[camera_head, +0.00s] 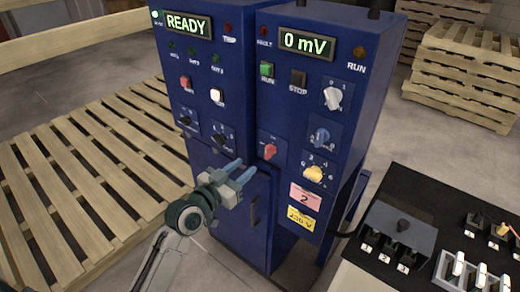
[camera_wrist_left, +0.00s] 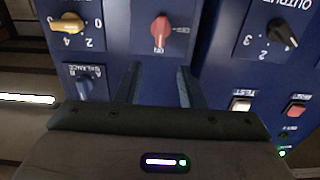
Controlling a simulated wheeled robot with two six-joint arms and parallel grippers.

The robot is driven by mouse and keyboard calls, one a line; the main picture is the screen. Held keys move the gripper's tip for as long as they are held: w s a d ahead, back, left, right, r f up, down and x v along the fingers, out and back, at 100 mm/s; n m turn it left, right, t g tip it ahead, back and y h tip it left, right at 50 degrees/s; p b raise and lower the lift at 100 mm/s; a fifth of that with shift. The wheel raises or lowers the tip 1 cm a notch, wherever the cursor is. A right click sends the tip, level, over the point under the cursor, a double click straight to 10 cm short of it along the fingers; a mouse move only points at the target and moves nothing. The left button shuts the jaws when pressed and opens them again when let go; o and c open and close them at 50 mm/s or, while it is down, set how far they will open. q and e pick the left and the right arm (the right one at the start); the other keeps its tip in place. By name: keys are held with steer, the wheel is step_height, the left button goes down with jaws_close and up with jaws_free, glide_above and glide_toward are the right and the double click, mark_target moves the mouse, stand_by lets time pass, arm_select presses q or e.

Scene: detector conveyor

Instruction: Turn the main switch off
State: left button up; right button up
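The main switch is taken to be the red rotary knob (camera_head: 269,150) on the right blue cabinet (camera_head: 335,130). It also shows in the left wrist view (camera_wrist_left: 162,32), where the picture is turned upside down. Its long handle lines up with the ON mark, and a second mark, hard to read, sits to its side. My left gripper (camera_head: 242,168) is open and empty, just in front of and below the knob in the head view. In the left wrist view its two fingers (camera_wrist_left: 159,72) are apart and point toward the knob without visibly touching it. My right gripper is not in view.
Other knobs crowd the panels: a yellow one (camera_head: 314,174), a blue one (camera_head: 320,136) and a black one (camera_head: 221,139). A cabinet door handle (camera_head: 255,208) is below. A wooden pallet (camera_head: 90,180) lies left. A black bench (camera_head: 415,205) with switches stands right.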

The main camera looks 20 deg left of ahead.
mark_target(266, 150)
arm_select(q)
steer(key=p+x, duration=0.2)
steer(key=x, duration=0.7)
steer(key=shift+w+d, duration=0.15)
steer(key=shift+w, duration=0.3)
steer(key=shift+f, duration=0.1)
steer(key=c, duration=0.7)
